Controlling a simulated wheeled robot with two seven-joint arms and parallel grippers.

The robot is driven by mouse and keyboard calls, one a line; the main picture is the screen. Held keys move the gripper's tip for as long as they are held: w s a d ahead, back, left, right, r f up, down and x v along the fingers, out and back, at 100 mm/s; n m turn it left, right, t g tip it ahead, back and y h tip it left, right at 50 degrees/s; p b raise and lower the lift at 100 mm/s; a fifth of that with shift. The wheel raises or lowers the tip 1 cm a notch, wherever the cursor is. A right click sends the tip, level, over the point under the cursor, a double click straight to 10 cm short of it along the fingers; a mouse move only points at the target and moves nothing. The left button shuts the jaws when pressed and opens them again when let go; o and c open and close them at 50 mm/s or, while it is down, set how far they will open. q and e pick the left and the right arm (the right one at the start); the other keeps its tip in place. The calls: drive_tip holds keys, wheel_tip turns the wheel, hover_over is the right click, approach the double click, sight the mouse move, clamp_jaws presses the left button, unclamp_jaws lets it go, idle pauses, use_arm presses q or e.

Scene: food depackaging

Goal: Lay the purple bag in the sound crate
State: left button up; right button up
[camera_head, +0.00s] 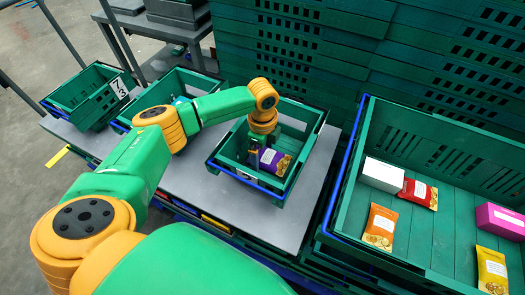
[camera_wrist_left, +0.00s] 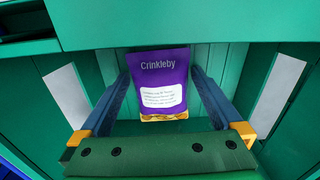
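The purple bag (camera_head: 272,160), printed "Crinkleby" with a white label and a yellow end, is inside the small green middle crate (camera_head: 312,150). My left gripper (camera_head: 256,156) points down into this crate. In the left wrist view the purple bag (camera_wrist_left: 160,75) shows between the two fingers of my left gripper (camera_wrist_left: 160,72). The fingers are wide apart, one on each side of the bag; I cannot tell whether the tips touch its edges. No crate in view is marked clearly enough to tell which is the sound one. My right gripper is not in view.
A large green crate (camera_head: 340,205) at the right holds a white box (camera_head: 383,175), red bag (camera_head: 418,193), orange bag (camera_head: 380,228), magenta box (camera_head: 502,221) and yellow bag (camera_head: 492,270). Two more small crates stand left, one labelled 73 (camera_head: 119,88). Stacked crates (camera_head: 290,50) rise behind.

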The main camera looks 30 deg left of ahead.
sight(263, 154)
use_arm(q)
wheel_tip(263, 154, up, 12)
drive_tip(key=shift+r+p, duration=0.2)
drive_tip(key=shift+p, duration=0.2)
